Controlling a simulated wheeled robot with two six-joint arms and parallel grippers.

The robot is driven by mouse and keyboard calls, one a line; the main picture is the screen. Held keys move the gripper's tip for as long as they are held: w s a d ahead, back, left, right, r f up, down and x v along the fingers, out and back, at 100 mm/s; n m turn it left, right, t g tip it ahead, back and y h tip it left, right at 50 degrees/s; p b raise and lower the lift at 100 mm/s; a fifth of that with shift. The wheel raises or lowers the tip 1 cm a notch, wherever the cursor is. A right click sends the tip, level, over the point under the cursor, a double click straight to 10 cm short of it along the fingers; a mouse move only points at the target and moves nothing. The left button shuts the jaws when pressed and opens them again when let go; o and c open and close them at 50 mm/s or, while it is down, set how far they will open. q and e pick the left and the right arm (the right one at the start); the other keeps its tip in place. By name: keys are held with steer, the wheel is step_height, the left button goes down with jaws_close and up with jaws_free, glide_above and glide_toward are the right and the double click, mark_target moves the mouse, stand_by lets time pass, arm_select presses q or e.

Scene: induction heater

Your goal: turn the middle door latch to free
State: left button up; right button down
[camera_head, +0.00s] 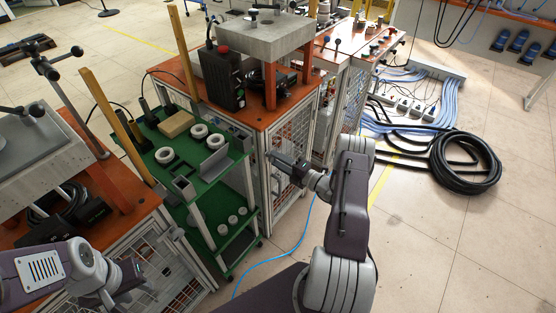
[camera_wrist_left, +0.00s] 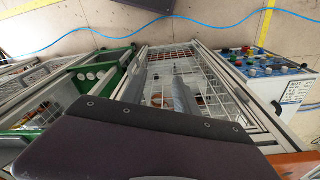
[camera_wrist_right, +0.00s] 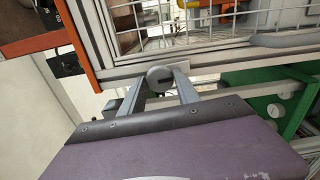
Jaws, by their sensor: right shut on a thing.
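The middle cabinet's mesh door (camera_head: 287,180) stands under an orange top, and it appears closed. My right gripper (camera_head: 272,156) reaches the upper left part of its frame. In the right wrist view, the round grey door latch (camera_wrist_right: 160,77) sits on the light metal frame, between the two fingers of my right gripper (camera_wrist_right: 163,85), which are shut on it. A dark slot or bar crosses its face. In the head view the latch is too small and covered to make out. My left gripper (camera_head: 140,282) is open and empty before the left cabinet's mesh door (camera_wrist_left: 210,75).
A green shelf cart (camera_head: 215,195) with white rings stands between the cabinets. A grey heater block (camera_head: 262,38) sits on the middle cabinet's orange top (camera_head: 255,112). A blue cable (camera_head: 285,256) lies on the floor. Black coiled hose (camera_head: 465,165) lies at right; floor in front is open.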

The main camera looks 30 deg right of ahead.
steer(key=shift+m, duration=0.5)
steer(key=c, duration=0.9)
jaws_free()
steer(key=shift+s, duration=0.1)
steer(key=v, duration=0.9)
steer(key=shift+p, duration=0.4)
